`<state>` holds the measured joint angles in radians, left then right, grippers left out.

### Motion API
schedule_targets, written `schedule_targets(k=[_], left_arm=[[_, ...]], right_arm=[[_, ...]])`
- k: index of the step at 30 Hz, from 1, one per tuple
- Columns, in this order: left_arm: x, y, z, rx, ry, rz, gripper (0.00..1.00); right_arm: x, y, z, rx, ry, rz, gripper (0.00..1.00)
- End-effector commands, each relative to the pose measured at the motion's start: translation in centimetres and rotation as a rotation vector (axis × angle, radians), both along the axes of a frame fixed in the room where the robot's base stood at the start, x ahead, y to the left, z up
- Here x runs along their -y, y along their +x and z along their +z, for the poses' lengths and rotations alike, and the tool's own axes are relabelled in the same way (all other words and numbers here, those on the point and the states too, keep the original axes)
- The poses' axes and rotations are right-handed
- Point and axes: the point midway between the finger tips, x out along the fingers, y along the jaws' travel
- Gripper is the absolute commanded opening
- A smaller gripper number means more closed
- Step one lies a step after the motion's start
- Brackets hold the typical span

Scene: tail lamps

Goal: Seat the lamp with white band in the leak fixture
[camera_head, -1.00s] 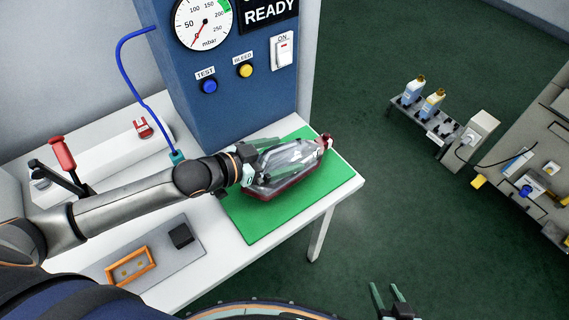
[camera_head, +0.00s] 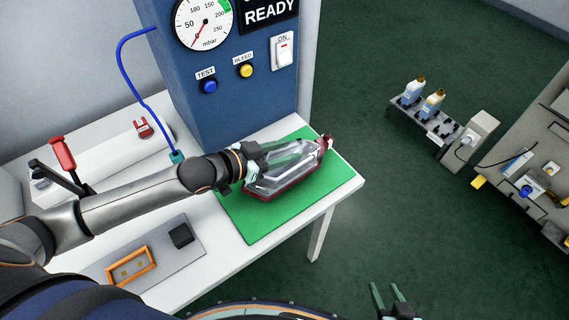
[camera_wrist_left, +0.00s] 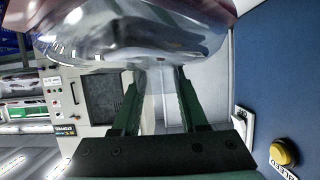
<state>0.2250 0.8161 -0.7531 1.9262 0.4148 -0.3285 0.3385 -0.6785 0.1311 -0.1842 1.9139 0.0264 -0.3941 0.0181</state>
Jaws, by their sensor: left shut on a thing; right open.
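The lamp (camera_head: 280,180) has a clear faceted lens and a dark red rim. It is over the green mat; I cannot tell whether it touches it. A white band is not clear to me. My left gripper (camera_head: 287,153) is shut on the lamp from its upper side. In the left wrist view the lamp (camera_wrist_left: 135,40) fills the top, at the fingertips of the left gripper (camera_wrist_left: 157,75). My right gripper (camera_head: 390,294) is open and empty at the bottom, away from the table. A grey plate with an orange frame (camera_head: 131,267), perhaps the leak fixture, lies front left.
The blue test cabinet (camera_head: 230,105) stands behind the green mat (camera_head: 257,226). A red-handled clamp (camera_head: 63,153) and a blue hose (camera_head: 133,80) with a teal end are at left. A black block (camera_head: 181,236) sits on the plate.

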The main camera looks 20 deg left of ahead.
Motion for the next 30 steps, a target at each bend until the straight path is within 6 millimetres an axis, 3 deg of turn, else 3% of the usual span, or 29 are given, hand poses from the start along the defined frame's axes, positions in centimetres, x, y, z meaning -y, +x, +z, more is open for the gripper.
schedule_targets(k=[1,8,24,30], left_arm=[[0.1,-0.5,-1.0,-0.026,0.005,0.000,0.23],[0.1,-0.7,-1.2,-0.032,0.004,-0.001,0.00],[0.2,-0.6,-1.1,-0.032,0.000,-0.001,0.00],[0.2,-0.6,0.1,-0.029,-0.002,-0.002,0.00]], right_arm=[[0.0,0.0,0.0,0.000,0.000,0.000,0.50],[0.0,0.0,-0.1,0.000,0.000,0.000,0.50],[0.0,0.0,-0.1,0.000,0.000,0.000,0.50],[0.0,0.0,0.0,0.000,0.000,0.000,0.50]])
